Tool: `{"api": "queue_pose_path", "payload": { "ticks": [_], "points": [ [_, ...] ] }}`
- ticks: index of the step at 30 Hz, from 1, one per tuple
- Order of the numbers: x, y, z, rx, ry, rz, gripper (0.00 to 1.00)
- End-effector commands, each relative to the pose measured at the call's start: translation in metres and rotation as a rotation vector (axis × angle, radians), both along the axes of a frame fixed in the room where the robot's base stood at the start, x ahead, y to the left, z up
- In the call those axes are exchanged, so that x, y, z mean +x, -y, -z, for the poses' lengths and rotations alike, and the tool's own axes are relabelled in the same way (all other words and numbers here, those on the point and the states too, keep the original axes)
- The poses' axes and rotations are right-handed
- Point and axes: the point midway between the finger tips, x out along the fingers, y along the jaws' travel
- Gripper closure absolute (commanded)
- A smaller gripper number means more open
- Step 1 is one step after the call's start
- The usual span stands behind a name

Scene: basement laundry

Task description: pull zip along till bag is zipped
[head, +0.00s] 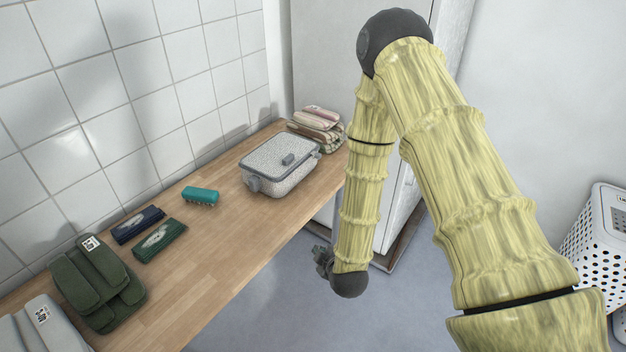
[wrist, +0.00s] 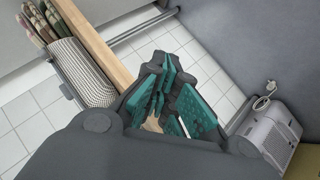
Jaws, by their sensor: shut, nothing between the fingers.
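The bag (head: 279,172) is a pale speckled grey, box-shaped case with a darker rim. It stands on the wooden counter in the head view. A small dark grey tab (head: 288,159) lies on its top; I cannot tell whether it is the zip pull. How far the zip is closed is too small to see. My gripper (head: 322,262) is shut and empty, off the counter's front edge, lower than the bag in the picture and apart from it. The wrist view shows its teal finger pads (wrist: 178,103).
Folded cloths (head: 318,128) are stacked behind the bag. A teal brush-like block (head: 201,195), two dark packets (head: 158,240) and a green folded item (head: 97,284) lie left along the counter (head: 222,268). A white perforated basket (head: 597,235) stands at right.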

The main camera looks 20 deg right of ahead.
Motion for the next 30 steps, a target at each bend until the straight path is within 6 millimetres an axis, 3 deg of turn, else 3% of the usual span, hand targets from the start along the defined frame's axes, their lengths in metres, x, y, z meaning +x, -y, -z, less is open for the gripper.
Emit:
{"api": "queue_pose_path", "payload": {
  "ticks": [1, 3, 10, 18, 23, 30],
  "points": [
    [0.024, 0.001, 0.003, -0.056, 0.074, -0.029, 1.00],
    [0.053, 0.002, -0.010, -0.147, 0.171, -0.070, 1.00],
    [0.125, 0.009, -0.062, -0.456, 0.442, -0.131, 1.00],
    [0.157, 0.015, -0.104, -0.662, 0.581, -0.124, 1.00],
    [0.167, 0.016, -0.110, -0.685, 0.593, -0.121, 1.00],
    [0.200, 0.020, -0.110, -0.683, 0.592, -0.121, 1.00]
  ]
}}
